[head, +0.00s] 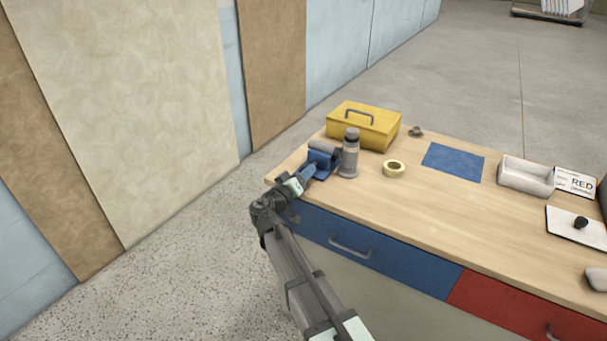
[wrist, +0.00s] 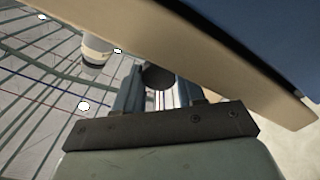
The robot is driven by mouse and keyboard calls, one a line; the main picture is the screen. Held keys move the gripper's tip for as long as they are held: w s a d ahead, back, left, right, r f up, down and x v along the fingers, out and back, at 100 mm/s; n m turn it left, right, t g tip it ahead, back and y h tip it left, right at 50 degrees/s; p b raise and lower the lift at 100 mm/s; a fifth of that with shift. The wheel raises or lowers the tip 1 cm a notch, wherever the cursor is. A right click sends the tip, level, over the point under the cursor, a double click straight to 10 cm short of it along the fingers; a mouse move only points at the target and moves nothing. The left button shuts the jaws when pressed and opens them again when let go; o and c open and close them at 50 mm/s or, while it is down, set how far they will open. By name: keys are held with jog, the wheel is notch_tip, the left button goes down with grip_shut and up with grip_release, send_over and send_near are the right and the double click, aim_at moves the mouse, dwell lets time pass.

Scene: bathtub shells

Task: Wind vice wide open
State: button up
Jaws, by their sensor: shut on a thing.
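The blue vice (head: 325,160) sits at the near left corner of the wooden bench (head: 440,215). A grey part shows along its top. My gripper (head: 306,173) reaches up to its near side, low at the bench edge. In the wrist view my gripper (wrist: 157,95) has its two fingers closed around a dark round piece (wrist: 158,75), which appears to be the vice's handle. The handle's bar and the gap between the vice jaws are too small or hidden to tell.
A grey bottle (head: 349,155) stands close right of the vice. A yellow toolbox (head: 365,128) is behind it, and a tape roll (head: 394,169) lies farther right. The bench edge (wrist: 225,85) runs close above the fingers in the wrist view. Open floor (head: 190,250) lies left.

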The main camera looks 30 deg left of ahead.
jog(key=n, duration=0.5)
jog(key=shift+n, duration=0.3)
jog(key=n, duration=0.4)
jog(key=shift+f, duration=0.1)
jog(key=n, duration=0.9)
jog(key=shift+d+f+n, duration=0.1)
jog(key=shift+f+n, duration=0.05)
jog(key=shift+n, duration=0.25)
jog(key=n, duration=0.8)
jog(key=shift+d+n, duration=0.1)
jog(key=shift+n, duration=0.3)
jog(key=n, duration=0.4)
jog(key=shift+n, duration=2.4)
